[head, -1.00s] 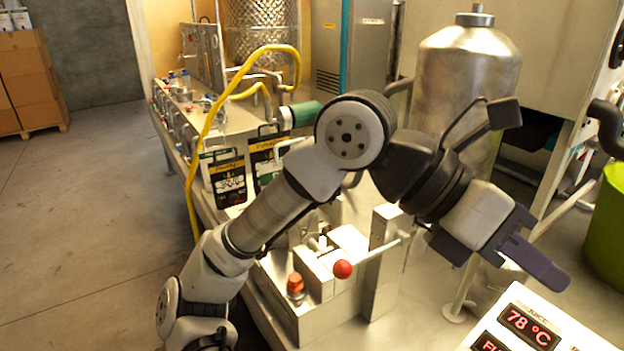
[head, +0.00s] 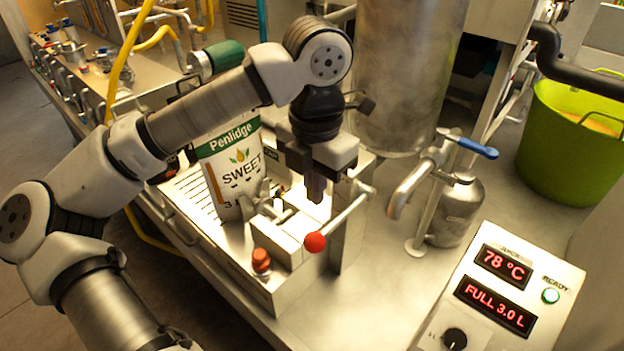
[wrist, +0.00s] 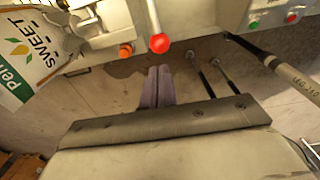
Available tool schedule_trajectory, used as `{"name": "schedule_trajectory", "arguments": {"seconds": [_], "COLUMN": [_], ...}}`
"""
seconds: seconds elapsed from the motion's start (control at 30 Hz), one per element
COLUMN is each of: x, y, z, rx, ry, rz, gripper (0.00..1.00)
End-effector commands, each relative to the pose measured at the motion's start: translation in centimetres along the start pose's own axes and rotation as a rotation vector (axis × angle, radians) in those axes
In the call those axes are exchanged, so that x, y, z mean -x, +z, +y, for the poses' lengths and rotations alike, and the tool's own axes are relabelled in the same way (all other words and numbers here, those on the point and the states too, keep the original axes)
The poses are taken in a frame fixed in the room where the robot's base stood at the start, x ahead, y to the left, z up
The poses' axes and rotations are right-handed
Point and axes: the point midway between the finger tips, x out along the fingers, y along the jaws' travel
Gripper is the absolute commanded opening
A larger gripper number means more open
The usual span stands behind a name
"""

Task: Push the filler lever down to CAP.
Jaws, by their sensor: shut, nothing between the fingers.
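The filler lever is a metal rod with a red ball knob (head: 315,242), sticking out from the metal filler block (head: 350,230) and slanting toward the camera. The knob also shows in the wrist view (wrist: 160,43), just beyond my fingertips. My gripper (head: 316,198) is shut and empty, pointing down behind and above the knob in the head view. In the wrist view the fingers (wrist: 158,72) lie together below the knob, with a small gap seen between; I cannot tell the depth. A white Penlidge SWEET bag (head: 232,172) stands at the filler, partly behind my arm. No CAP mark is readable.
An orange-red button (head: 261,262) sits left of the knob. A panel (head: 510,290) reads 78 °C and FULL 3.0 L, with a green READY light. A blue-handled tap (head: 470,146), steel tank (head: 405,80) and green tub (head: 570,140) stand to the right.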

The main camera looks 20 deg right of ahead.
Motion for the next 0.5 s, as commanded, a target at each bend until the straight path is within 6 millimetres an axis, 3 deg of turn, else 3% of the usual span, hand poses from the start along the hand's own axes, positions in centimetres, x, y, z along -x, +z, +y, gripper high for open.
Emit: {"name": "schedule_trajectory", "arguments": {"seconds": [0.5], "x": [-2.8], "y": [0.0], "z": [-0.1], "rx": [-0.002], "ry": [-0.002], "rz": [-0.001], "gripper": [0.0]}}
